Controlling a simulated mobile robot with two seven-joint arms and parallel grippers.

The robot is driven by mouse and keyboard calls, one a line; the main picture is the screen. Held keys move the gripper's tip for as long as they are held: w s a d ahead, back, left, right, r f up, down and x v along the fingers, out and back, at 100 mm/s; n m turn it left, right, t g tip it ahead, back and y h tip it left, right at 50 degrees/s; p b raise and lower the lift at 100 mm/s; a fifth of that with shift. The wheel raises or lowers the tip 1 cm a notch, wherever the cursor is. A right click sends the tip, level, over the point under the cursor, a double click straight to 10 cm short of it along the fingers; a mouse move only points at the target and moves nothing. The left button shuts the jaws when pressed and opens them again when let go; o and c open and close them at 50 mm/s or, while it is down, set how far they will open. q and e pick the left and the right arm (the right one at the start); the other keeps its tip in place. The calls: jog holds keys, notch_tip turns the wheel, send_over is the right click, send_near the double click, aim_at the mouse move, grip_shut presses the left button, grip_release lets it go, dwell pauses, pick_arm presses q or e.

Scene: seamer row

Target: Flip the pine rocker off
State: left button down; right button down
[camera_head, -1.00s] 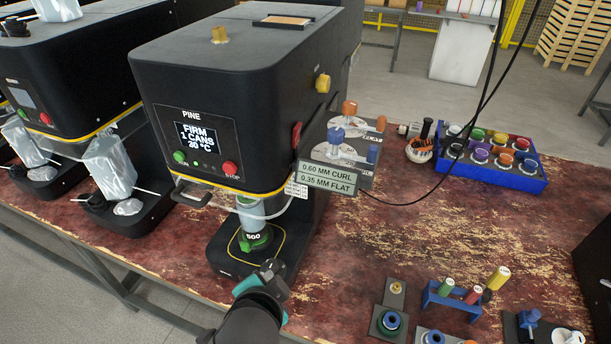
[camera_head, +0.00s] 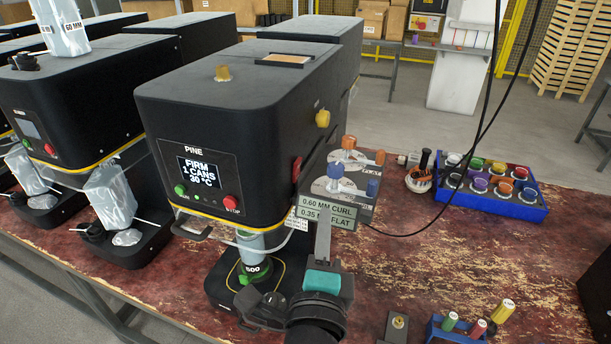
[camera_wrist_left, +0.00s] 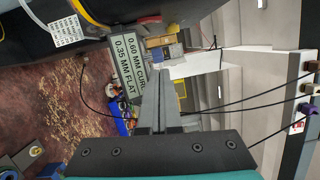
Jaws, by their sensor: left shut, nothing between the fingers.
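The black seamer marked PINE (camera_head: 215,125) stands at centre left. Its screen reads FIRM, 1 CANS, 30 °C. A red part (camera_head: 296,169), which looks like the rocker, sits on the right side of its body near the front corner. Its tilt cannot be told. My left gripper (camera_head: 323,222) is shut and empty, fingers pointing up in front of the label plate, below and right of the red part. In the left wrist view the closed fingers (camera_wrist_left: 157,85) show beside the label plate (camera_wrist_left: 128,68). The red part is not clear there. My right gripper is not in view.
A green-based can (camera_head: 256,268) stands under the seamer's head. A front handle (camera_head: 190,228) and a clear guard stick out below the panel. Two knobbed discs (camera_head: 340,180) sit behind the label plate. A blue rack (camera_head: 490,188) is at right.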

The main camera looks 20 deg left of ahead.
aim_at(305, 192)
pick_arm(q)
jog(key=shift+w, duration=0.1)
jog(key=p+x, duration=0.2)
jog(key=x, duration=0.7)
jog(key=shift+w+a+r, duration=0.1)
jog(key=shift+w, duration=0.1)
jog(key=a, duration=0.1)
jog(key=a+p, duration=0.1)
jog(key=a, duration=0.1)
jog(key=shift+w+r, duration=0.1)
jog(key=shift+w, duration=0.15)
jog(key=shift+a, duration=0.5)
